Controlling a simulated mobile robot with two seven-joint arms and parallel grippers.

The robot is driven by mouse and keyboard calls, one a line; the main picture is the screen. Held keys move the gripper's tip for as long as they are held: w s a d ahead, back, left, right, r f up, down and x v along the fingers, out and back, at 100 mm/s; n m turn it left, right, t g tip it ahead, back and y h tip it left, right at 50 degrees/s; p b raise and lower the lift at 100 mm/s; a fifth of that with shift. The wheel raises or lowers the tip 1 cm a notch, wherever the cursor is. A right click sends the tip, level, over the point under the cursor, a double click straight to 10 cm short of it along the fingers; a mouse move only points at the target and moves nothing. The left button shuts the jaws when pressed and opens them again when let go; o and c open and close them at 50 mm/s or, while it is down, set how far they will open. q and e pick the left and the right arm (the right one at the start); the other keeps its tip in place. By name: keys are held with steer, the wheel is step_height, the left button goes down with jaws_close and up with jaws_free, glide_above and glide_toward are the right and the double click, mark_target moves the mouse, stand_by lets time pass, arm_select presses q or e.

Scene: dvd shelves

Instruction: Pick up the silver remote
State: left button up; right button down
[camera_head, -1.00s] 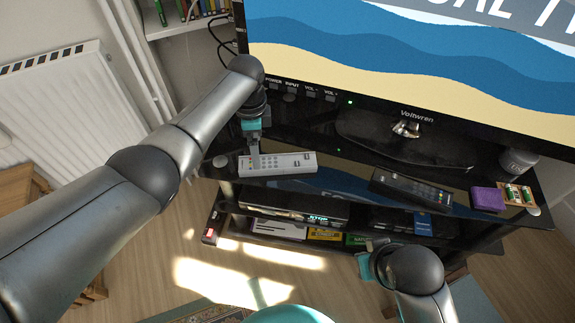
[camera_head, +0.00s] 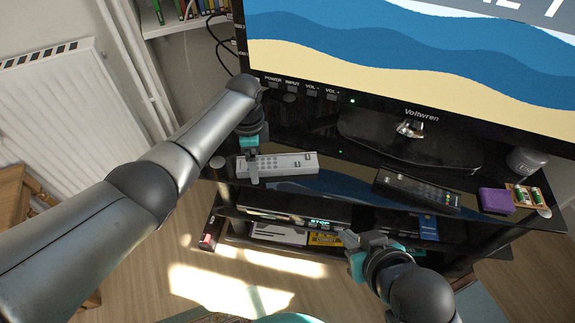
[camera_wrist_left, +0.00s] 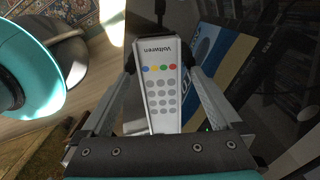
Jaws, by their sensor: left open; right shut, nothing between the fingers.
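The silver remote (camera_head: 290,163) lies on the black glass top of the TV stand, left of the TV's foot. Its coloured buttons and number keys show in the left wrist view (camera_wrist_left: 162,85). My left gripper (camera_head: 253,174) is open at the remote's left end. In the left wrist view, its two fingers (camera_wrist_left: 160,68) lie on either side of the remote; whether they touch it I cannot tell. Part of the remote's left end is hidden by the gripper. My right gripper (camera_head: 350,240) is shut and empty, in front of the lower shelves.
A black remote (camera_head: 417,190), a purple box (camera_head: 496,200) and a battery pack (camera_head: 526,195) lie farther right on the stand. The TV (camera_head: 410,60) stands behind. Lower shelves hold devices and cases. A radiator (camera_head: 55,105) is at the left.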

arm_select(q)
steer(key=shift+f, duration=0.1)
jaws_close()
stand_by(0.9)
